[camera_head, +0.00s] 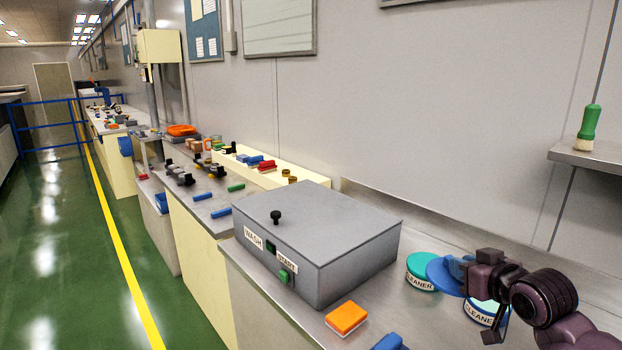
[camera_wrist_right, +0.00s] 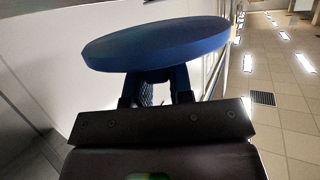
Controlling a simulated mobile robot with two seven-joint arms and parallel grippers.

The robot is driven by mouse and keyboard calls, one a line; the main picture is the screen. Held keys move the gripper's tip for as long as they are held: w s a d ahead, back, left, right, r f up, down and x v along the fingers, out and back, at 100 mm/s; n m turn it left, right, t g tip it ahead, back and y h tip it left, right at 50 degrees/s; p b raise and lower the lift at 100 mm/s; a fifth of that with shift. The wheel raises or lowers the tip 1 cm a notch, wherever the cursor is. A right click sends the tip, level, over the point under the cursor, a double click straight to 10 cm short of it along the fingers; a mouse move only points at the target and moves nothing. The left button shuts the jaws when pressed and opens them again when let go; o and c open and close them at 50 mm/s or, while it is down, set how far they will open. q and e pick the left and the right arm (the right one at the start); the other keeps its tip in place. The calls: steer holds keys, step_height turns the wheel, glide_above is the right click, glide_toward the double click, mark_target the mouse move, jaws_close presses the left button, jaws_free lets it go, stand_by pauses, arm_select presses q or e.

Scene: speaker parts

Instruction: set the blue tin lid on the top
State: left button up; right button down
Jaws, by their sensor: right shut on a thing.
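The blue tin lid (camera_head: 441,275) is a flat blue disc. My right gripper (camera_head: 464,268) is shut on it, and the lid fills the upper part of the right wrist view (camera_wrist_right: 155,42) at the fingertips. A white tin labelled CLEANER (camera_head: 480,313) stands below and to the right of the lid, partly hidden by my gripper, so its top is hard to make out. A second CLEANER tin (camera_head: 421,284) with a teal top stands just left of the lid, which overlaps its edge in the picture. My left gripper is not in view.
A grey box marked WASH and START (camera_head: 318,243) stands left of the tins. An orange block (camera_head: 347,317) and a blue object (camera_head: 388,342) lie at the front of the bench. A shelf at right holds a green-handled tool (camera_head: 589,124).

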steer(key=s+a+f+m+h, duration=0.1)
steer(key=s+a+f, duration=0.3)
steer(key=s, duration=0.4)
steer(key=s+a+f+m+h, duration=0.1)
steer(key=s+a+f, duration=0.3)
steer(key=s, duration=0.4)
steer(key=shift+a+f+m+h+p, duration=0.25)
steer(key=shift+a+m+h, duration=0.2)
steer(key=shift+h, duration=0.25)
steer(key=shift+f, duration=0.1)
